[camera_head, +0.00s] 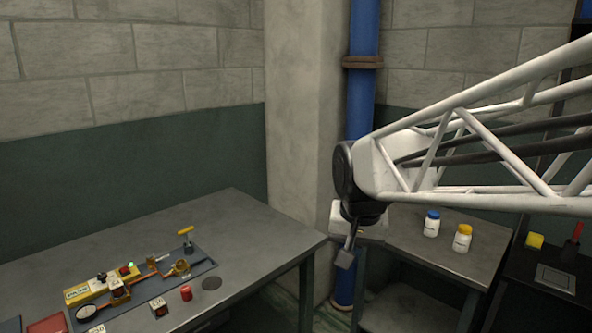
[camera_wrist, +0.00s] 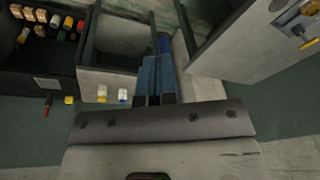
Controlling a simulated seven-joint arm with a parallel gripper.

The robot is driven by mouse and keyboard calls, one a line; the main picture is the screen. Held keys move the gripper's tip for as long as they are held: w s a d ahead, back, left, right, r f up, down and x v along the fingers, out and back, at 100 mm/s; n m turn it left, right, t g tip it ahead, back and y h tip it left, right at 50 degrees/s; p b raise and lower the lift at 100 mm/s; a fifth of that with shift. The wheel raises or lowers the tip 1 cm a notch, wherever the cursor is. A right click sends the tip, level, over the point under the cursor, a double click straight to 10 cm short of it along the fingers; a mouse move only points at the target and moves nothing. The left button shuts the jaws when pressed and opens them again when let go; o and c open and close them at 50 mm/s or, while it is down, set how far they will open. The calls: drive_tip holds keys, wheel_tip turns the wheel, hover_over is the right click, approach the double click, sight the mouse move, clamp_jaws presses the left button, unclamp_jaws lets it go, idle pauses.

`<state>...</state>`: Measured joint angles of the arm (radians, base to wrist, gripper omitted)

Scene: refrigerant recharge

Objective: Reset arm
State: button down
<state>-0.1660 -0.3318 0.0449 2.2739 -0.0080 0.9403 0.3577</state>
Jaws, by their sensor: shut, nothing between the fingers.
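My arm reaches in from the right in the head view, well above the tables. My gripper (camera_head: 346,258) hangs down in front of the corner pillar, near the gap between the two tables. In the wrist view my gripper (camera_wrist: 157,60) shows as two fingers side by side with blue parts. The fingers are shut and nothing is held between them.
The left table (camera_head: 240,225) carries a dark mat with a yellow pump, a gauge and valves. The right table (camera_head: 405,230) holds a blue-capped bottle (camera_head: 431,224) and a yellow-capped bottle (camera_head: 462,238). A blue pipe (camera_head: 361,90) runs up the corner.

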drive_tip(key=s+d+f+n, duration=0.1)
drive_tip(key=s+d+f, duration=0.2)
drive_tip(key=s, duration=0.5)
drive_tip(key=s+d+f+n, duration=0.1)
drive_tip(key=s+d+f, duration=0.2)
drive_tip(key=s+d, duration=0.2)
drive_tip(key=shift+s+h, duration=0.3)
drive_tip(key=shift+s, duration=1.6)
